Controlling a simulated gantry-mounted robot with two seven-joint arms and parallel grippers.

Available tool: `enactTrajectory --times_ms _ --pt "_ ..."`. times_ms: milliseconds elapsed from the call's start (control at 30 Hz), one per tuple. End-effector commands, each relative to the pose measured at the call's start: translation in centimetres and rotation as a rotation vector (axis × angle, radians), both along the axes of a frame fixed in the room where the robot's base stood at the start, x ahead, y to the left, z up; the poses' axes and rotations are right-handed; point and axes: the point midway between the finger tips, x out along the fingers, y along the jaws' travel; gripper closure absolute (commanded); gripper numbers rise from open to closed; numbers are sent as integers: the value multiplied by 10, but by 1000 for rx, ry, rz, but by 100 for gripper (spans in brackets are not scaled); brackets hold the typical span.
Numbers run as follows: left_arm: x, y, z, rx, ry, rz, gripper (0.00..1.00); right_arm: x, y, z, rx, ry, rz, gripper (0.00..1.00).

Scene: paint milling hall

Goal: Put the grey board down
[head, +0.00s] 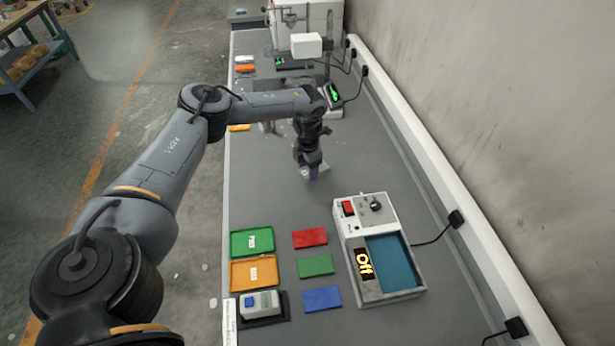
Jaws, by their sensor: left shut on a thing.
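My left gripper (311,172) points down over the middle of the grey bench. It is shut on a small grey piece, the grey board (304,173), of which only a little shows beside the fingers. The board is close in colour to the bench, and I cannot tell whether it touches the bench top. My right gripper is not in view.
Red (310,238), green (316,266) and blue (322,299) boards lie flat, left of a white device (357,211) reading "Off". Green (252,242) and orange (254,273) trays lie farther left. Lab equipment (306,44) stands at the back. Bench right of my gripper is clear.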

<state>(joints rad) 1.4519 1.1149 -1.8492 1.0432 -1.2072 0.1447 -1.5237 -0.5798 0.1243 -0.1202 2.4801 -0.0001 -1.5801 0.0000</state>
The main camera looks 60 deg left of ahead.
Motion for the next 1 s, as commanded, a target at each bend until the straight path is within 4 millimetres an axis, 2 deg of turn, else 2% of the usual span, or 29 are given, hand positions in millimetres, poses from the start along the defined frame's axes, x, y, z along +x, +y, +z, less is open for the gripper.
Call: enactTrajectory --times_ms 167,433,867,900,1000 --pt "-1 1 -8 1 2 -1 78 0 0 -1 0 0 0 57" --pt "-1 1 -39 1 3 0 78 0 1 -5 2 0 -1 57" --pt "-1 1 -45 0 1 1 78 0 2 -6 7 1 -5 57" --pt "-1 1 -44 0 1 0 38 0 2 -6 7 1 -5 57" --pt "-1 1 -44 0 1 0 23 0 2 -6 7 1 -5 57"
